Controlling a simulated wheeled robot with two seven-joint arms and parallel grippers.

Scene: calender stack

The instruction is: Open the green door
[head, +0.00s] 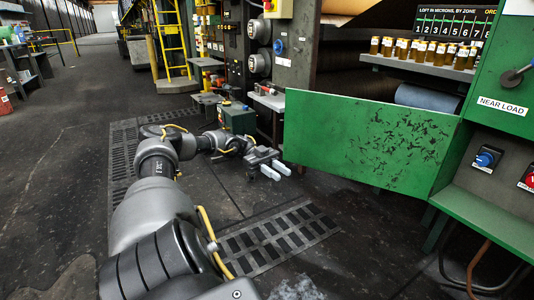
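The green door (365,142) is a wide, low panel with dark scuff marks. Its right end meets the green machine frame, and its left edge is free to view. Rolls and a dark interior show above it; I cannot tell how far it stands ajar. My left gripper (277,170) is just left of the door's lower left edge, apart from it in the picture. Its two pale fingers are spread with a gap and hold nothing. No handle shows on the visible face. My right gripper is not in view.
A shelf (415,65) with several amber jars is above the door. A control panel with a blue knob (487,158) stands at the right. A floor grate (275,238) lies below my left arm. The aisle at the left is open floor.

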